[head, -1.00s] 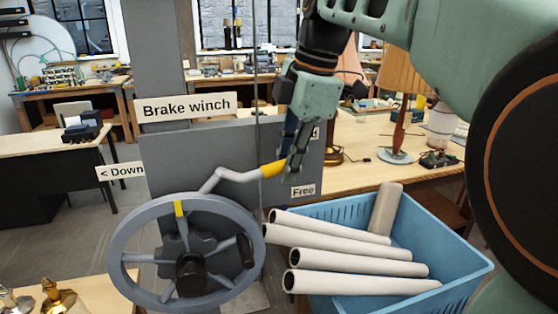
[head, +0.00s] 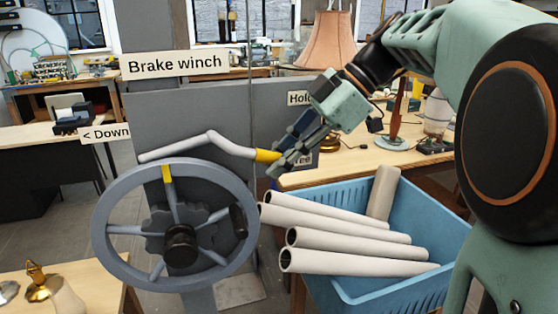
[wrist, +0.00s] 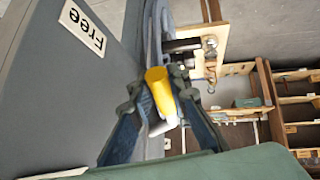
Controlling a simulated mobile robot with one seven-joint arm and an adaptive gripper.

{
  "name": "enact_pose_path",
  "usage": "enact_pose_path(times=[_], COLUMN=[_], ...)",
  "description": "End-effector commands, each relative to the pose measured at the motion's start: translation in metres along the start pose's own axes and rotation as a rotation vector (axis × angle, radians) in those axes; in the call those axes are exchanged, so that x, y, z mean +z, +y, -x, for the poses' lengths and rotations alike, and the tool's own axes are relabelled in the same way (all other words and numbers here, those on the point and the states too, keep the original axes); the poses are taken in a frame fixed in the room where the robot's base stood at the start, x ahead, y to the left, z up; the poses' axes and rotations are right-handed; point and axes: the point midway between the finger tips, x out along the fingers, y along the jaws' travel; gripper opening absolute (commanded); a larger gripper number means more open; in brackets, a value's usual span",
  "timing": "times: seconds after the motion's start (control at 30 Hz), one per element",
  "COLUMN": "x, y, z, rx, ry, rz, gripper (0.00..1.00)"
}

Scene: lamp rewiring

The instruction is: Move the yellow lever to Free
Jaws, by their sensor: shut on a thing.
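The grey cranked lever with a yellow end (head: 267,156) runs across the winch panel (head: 265,110); its yellow end slopes down to the right. My gripper (head: 280,165) is shut on the yellow end, with the fingers tilted down to the left. In the wrist view the yellow end (wrist: 160,88) lies between the two fingertips. The Free label (head: 303,161) is just right of the yellow end at about its height, partly covered by my fingers. The Free label (wrist: 83,26) is fully readable in the wrist view. The Hold label (head: 299,98) is higher, partly hidden by my gripper.
The grey handwheel (head: 103,226) stands in front of the panel, left of and below the lever. A blue crate (head: 350,290) with several pale tubes (head: 350,240) is below my gripper. A bench with a lamp (head: 325,40) is behind.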

Motion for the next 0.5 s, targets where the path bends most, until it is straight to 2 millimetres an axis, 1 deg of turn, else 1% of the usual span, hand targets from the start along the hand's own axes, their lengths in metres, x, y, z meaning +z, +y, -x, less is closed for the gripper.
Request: enact_pose_path(times=[0.37,0.4,0.5], x=[0.0002,0.0002,0.0002], y=[-0.0006,-0.0007,-0.0007], z=[-0.0016,-0.0017,-0.0017], rx=[-0.003,-0.004,-0.004], ry=[0.008,0.008,0.007], rz=[-0.003,-0.003,-0.003], gripper=[0.0,0.18,0.29])
